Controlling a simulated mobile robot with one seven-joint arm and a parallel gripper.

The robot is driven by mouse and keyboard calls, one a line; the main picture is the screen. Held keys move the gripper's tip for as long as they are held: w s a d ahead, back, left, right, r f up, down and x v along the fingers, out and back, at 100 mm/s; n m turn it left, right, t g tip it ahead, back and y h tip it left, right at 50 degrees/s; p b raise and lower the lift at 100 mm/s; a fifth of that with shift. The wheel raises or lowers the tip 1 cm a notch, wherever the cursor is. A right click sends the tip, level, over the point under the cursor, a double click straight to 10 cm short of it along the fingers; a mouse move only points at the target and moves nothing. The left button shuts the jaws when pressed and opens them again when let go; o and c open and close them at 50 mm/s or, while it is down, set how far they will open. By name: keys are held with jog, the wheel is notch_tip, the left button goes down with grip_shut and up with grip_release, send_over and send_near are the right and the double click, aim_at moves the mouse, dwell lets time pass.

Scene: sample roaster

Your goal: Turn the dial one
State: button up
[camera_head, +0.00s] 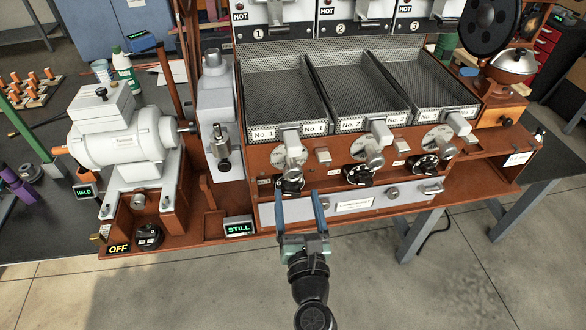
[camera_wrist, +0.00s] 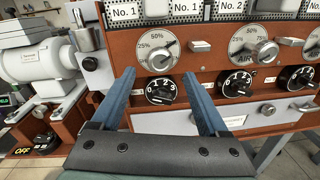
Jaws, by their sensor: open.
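The dial under the No. 1 tray is a round black knob with white numbers (camera_head: 289,186). It sits low on the brown front panel, and in the wrist view it (camera_wrist: 160,90) shows between my two fingers. My gripper (camera_head: 298,196) is open and empty, with its blue fingers pointing at the panel just in front of and below the dial. In the wrist view the fingertips (camera_wrist: 160,76) lie to the left and right of the dial. I cannot tell whether either finger touches it. The exact setting of its pointer is too small to read.
Two similar black dials (camera_head: 359,174) (camera_head: 425,164) sit to the right. A silver lever on a percent plate (camera_head: 290,155) is just above dial one. A grey drawer front (camera_head: 350,204) runs below. A grey motor (camera_head: 130,140) and a STILL display (camera_head: 239,228) are at left.

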aim_at(293, 176)
jog(key=w, duration=0.2)
jog(key=w+a, duration=0.1)
jog(key=w, duration=0.2)
jog(key=w+b, duration=0.1)
jog(key=w, duration=0.2)
jog(key=shift+a, duration=0.25)
grip_shut()
